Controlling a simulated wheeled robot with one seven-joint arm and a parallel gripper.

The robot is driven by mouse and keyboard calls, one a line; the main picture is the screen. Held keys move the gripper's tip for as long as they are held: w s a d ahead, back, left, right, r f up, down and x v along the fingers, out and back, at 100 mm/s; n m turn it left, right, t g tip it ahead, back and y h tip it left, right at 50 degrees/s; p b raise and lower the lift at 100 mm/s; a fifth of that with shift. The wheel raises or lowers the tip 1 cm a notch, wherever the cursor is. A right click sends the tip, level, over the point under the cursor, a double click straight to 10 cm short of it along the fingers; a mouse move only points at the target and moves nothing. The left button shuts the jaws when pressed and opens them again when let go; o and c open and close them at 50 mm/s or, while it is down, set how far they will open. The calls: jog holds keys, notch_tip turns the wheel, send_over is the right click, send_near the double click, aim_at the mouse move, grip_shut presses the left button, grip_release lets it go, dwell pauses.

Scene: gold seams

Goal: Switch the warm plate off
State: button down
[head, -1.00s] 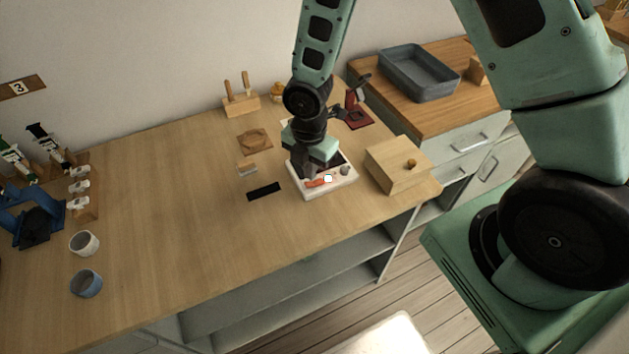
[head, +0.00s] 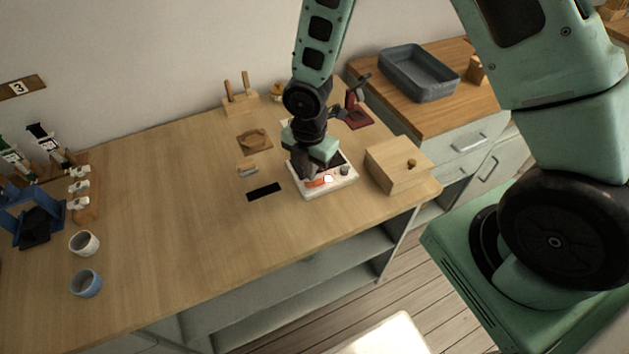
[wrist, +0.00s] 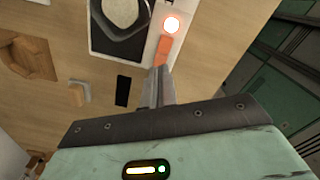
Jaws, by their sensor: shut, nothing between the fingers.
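The warm plate (head: 342,184) is a white box with a dark top near the front right of the wooden worktop. Its front strip bears an orange switch (head: 317,183), a lit indicator (head: 328,178) and a dark knob (head: 345,171). In the wrist view the orange switch (wrist: 162,50) lies beside the glowing red-white lamp (wrist: 171,24). My gripper (wrist: 158,72) is shut and empty, its tips at the near end of the switch; I cannot tell whether they touch it. In the head view my gripper (head: 308,177) hides part of the plate's left side.
A black strip (head: 264,191) and a small wooden block (head: 247,169) lie to the left. Two cups (head: 86,284) (head: 84,243) stand far left. The worktop's middle is clear.

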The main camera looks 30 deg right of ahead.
aim_at(310, 184)
jog(key=shift+f+b, duration=1)
jog(key=shift+f, duration=0.35)
dwell(0.9)
jog(key=shift+r, duration=0.1)
notch_tip(310, 184, up, 7)
jog(key=p, duration=0.6)
jog(key=shift+p, duration=0.3)
